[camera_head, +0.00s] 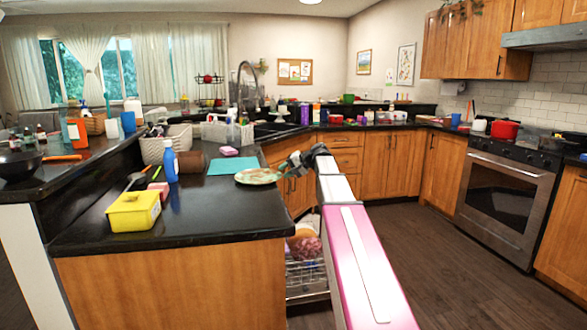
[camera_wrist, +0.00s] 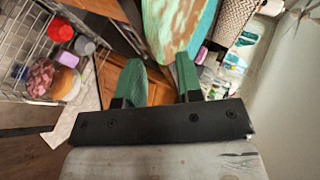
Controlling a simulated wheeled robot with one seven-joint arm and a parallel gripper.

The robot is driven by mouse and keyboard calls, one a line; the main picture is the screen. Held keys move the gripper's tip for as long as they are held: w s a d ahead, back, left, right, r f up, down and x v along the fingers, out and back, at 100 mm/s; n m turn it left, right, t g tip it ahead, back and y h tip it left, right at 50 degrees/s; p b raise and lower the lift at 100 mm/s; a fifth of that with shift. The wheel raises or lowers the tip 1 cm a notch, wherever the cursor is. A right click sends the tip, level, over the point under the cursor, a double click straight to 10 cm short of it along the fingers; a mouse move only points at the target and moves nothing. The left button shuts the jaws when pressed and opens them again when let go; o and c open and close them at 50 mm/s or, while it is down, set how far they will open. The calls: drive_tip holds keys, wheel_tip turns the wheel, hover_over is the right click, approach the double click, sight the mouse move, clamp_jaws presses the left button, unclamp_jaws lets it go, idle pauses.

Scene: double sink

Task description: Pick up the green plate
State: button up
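The green plate (camera_head: 258,176), mottled with pale and brown patches, lies at the right edge of the black counter in the head view. In the wrist view the plate (camera_wrist: 168,22) shows at the top, its near rim reaching down toward the gap between the fingers. My gripper (camera_head: 284,168) is at the plate's right side in the head view. In the wrist view my gripper (camera_wrist: 159,62) has its two green fingers spread apart. The rim lies at or just beyond the fingertips; I cannot tell whether it is between them or touching.
A teal mat (camera_head: 231,166) lies beside the plate. A brown cylinder (camera_head: 191,163), a blue bottle (camera_head: 170,161) and a yellow box (camera_head: 133,211) stand on the counter to the left. A wire rack (camera_head: 306,277) is pulled out below the counter. The floor to the right is clear.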

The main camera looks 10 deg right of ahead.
drive_tip(key=shift+x, duration=0.85)
clamp_jaws()
drive_tip(key=shift+s+f, duration=0.1)
drive_tip(key=shift+s, duration=0.05)
